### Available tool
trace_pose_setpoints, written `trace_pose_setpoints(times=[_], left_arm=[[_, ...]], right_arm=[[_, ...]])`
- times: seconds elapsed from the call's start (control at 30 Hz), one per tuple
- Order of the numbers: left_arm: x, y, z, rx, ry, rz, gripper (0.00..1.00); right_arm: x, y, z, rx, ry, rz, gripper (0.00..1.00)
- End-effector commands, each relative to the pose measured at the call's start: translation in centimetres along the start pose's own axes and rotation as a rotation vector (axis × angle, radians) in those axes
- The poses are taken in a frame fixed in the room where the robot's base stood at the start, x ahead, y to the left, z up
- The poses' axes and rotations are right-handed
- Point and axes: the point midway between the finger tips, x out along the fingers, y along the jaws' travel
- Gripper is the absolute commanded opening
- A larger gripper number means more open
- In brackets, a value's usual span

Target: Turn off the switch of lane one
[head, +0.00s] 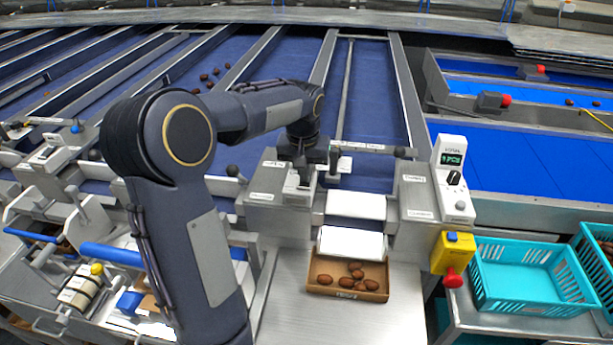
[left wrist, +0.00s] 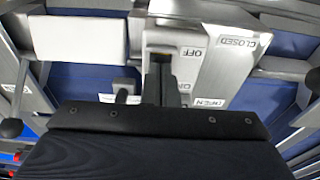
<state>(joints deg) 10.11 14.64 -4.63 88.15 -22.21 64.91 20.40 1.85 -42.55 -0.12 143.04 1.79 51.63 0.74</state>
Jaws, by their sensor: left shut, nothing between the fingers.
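My left gripper (head: 304,176) is shut and empty, pointing down at the grey housing (head: 262,206) at the end of a blue lane. In the left wrist view its dark fingertips (left wrist: 162,66) are over a recessed switch slot (left wrist: 163,38) with a pale yellowish end. The slot lies beside an OFF label (left wrist: 190,52) and a partly covered ON label. The fingers hide the switch lever, so its position cannot be told. Contact cannot be told either. CLOSED and OPEN markings show on the grey plate (left wrist: 222,68). My right gripper is not in view.
A cardboard box of dates (head: 320,290) sits below the white chute (head: 352,243). To the right are a control box with a display (head: 452,160), a yellow stop box (head: 453,254) with a red button, and a turquoise crate (head: 515,300). Black-knobbed levers stand near the housing.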

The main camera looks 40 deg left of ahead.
Motion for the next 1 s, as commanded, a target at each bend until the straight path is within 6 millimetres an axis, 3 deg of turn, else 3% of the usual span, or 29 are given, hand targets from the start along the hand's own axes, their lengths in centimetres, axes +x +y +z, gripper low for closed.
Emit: trace_pose_setpoints(times=[0.57, 1.0], left_arm=[[-4.8, 0.0, -0.8, 0.0, 0.002, 0.001, 0.0], [-6.7, 0.0, -1.0, 0.001, 0.0, 0.0, 0.0]], right_arm=[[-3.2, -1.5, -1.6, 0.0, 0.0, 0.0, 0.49], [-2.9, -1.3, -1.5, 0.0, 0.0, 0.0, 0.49]])
